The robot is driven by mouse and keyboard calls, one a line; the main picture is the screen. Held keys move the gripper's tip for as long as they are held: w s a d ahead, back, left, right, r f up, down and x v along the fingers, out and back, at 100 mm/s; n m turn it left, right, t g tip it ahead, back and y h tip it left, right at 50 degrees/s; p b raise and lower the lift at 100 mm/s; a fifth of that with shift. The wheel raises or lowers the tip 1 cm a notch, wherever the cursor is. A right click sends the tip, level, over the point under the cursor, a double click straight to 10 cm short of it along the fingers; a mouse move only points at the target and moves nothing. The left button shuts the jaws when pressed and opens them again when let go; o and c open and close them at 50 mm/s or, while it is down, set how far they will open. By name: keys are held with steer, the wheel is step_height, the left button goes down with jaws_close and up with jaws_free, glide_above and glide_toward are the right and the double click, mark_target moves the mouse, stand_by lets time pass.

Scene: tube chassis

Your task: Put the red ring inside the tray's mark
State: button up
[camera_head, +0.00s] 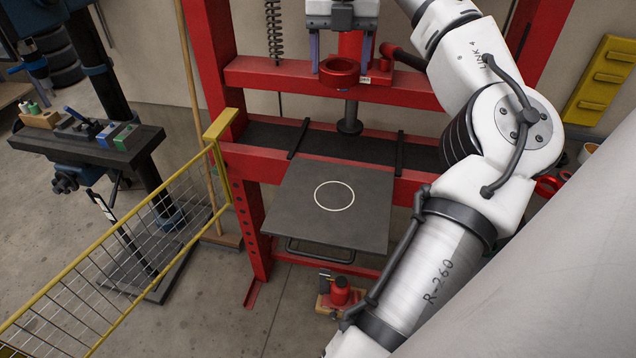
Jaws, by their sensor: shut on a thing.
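The red ring (339,80) is at the top centre, between the two fingers of my gripper (341,65). My gripper is shut on it and holds it above and behind the tray in the picture; the exact height is hard to tell. The tray (290,225) is a flat dark grey plate in front of the red press frame. Its mark (334,208) is a thin white circle near the middle of the plate, fully visible and empty.
A red jack-like object (340,290) sits below the tray.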

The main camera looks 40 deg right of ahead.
step_height(320, 180, down, 3)
steer(key=b, duration=1)
glide_above(334, 195)
step_height(334, 195, down, 8)
step_height(334, 195, down, 14)
steer(key=shift+w+r+b, duration=0.1)
steer(key=shift+r+b, duration=0.15)
steer(key=shift+b, duration=0.8)
steer(key=shift+f, duration=2.7)
steer(key=shift+f, duration=0.1)
steer(key=o, duration=1.1)
step_height(334, 195, up, 12)
steer(key=shift+r+p, duration=0.15)
steer(key=shift+p, duration=0.2)
